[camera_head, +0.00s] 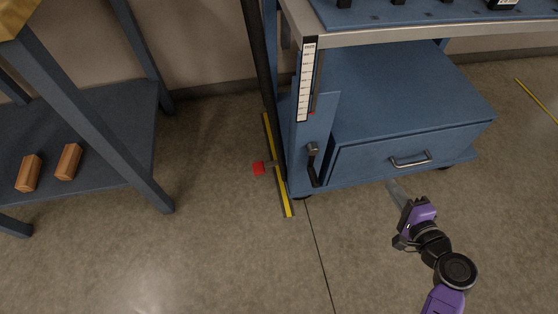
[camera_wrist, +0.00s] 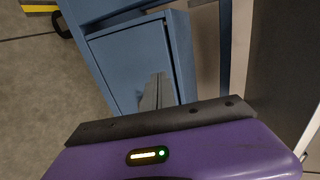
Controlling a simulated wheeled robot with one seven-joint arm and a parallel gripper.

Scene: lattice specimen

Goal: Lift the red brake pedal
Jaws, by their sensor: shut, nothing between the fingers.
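The red brake pedal (camera_head: 259,168) is a small red block on a short arm, low at the left side of the blue cart, near the floor, in the head view. I do not see it in the wrist view. My gripper (camera_head: 391,186) is shut and empty, in front of the cart's drawer and well to the right of the pedal. In the wrist view, its fingers (camera_wrist: 156,92) are together in front of the blue drawer front. No contact between my gripper and the pedal shows.
The blue cart's drawer (camera_head: 405,155) has a metal handle (camera_head: 410,160). A black crank handle (camera_head: 313,165) hangs at the cart's front left. A yellow floor strip (camera_head: 287,203) runs by the pedal. A blue shelf (camera_head: 100,120) with two wooden blocks stands at left. Floor between is clear.

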